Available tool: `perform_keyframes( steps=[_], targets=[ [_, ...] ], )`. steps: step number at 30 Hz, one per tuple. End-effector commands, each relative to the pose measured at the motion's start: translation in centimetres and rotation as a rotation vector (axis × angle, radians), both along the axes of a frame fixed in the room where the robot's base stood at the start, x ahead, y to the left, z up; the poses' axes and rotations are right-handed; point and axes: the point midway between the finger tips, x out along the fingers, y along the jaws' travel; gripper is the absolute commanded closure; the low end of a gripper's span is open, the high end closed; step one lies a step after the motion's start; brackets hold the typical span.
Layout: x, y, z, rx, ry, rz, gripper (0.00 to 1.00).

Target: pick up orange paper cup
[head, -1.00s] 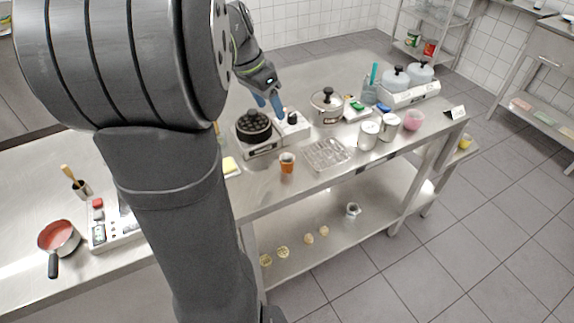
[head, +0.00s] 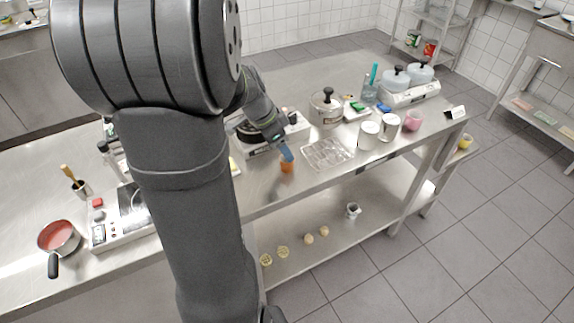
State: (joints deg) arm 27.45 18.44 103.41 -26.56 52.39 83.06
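The orange paper cup (head: 287,167) stands upright near the front edge of the steel table (head: 262,198), left of a clear tray. My gripper (head: 286,154), with blue fingers, points down right at the top of the cup and hides its rim. From this view I cannot tell whether the fingers are around the cup or just above it, or how far apart they are.
The clear compartment tray (head: 327,152) lies close on the right. A burner with a dark pan (head: 250,131) is behind my gripper. A lidded pot (head: 326,108) and white canisters (head: 368,135) stand further right. A lower shelf (head: 290,262) holds several small items.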

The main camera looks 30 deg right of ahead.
Motion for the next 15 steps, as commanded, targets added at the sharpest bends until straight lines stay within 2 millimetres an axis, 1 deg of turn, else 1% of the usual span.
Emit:
perform_keyframes(
  steps=[5,8,12,15],
  targets=[
    [-0.1,-0.3,-1.1,0.0,0.001,0.001,0.37],
    [-0.2,-0.4,-2.3,0.001,0.003,0.002,0.37],
    [-0.3,-0.8,-4.5,0.001,0.003,0.001,0.37],
    [-0.3,-1.3,-5.4,0.001,0.002,-0.001,0.37]
  ],
)
